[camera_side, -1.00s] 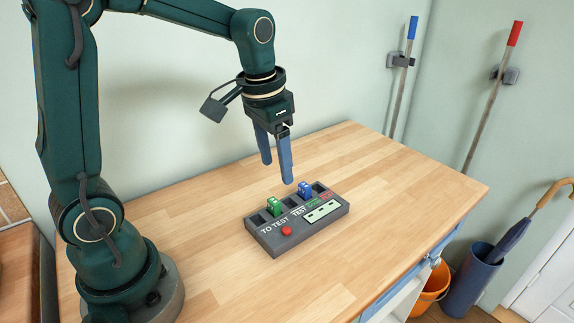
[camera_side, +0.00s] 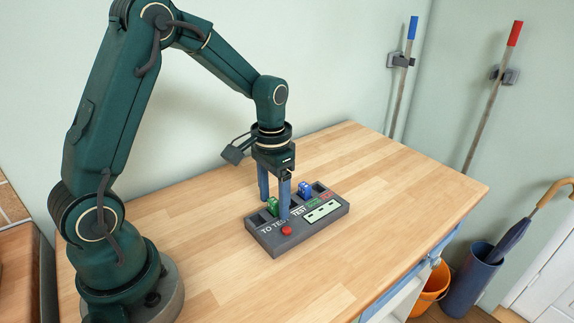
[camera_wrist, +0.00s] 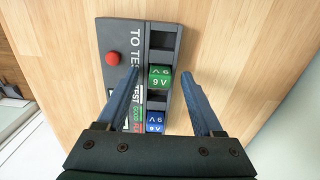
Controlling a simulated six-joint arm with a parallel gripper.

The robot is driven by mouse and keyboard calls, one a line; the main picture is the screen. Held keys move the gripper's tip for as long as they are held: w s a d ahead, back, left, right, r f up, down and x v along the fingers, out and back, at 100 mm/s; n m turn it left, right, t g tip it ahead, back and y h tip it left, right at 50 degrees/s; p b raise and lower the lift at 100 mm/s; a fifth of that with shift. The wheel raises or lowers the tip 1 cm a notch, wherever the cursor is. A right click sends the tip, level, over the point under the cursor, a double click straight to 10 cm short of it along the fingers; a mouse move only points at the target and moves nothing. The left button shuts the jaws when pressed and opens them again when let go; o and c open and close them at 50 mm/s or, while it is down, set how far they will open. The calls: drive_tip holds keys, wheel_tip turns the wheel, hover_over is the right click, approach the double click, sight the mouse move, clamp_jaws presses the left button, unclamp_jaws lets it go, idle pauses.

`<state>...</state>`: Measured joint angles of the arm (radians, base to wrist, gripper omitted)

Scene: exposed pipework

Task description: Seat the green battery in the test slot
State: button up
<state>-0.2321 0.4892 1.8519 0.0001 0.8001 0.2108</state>
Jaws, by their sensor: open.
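The green battery (camera_side: 273,205) stands in one of the TO TEST slots of the grey tester (camera_side: 268,245). In the wrist view the green battery (camera_wrist: 160,77) shows its 9 V marking. My gripper (camera_side: 274,209) is open, pointing down, with its blue fingers on either side of the green battery; in the wrist view gaps show between the fingers (camera_wrist: 161,72) and it. The test slot (camera_wrist: 157,101) is empty, between the green battery and a blue battery (camera_wrist: 155,122). In the side view the near finger partly hides the tester's lettering.
The blue battery (camera_side: 304,188) sits in the slot by the green GOOD label. A red button (camera_side: 287,231) and a small display (camera_side: 322,211) are on the tester's front. An empty slot (camera_wrist: 162,38) lies beyond the green battery. The wooden worktop (camera_side: 400,190) around is clear.

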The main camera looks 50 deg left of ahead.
clamp_jaws()
drive_tip(key=shift+r, duration=0.1)
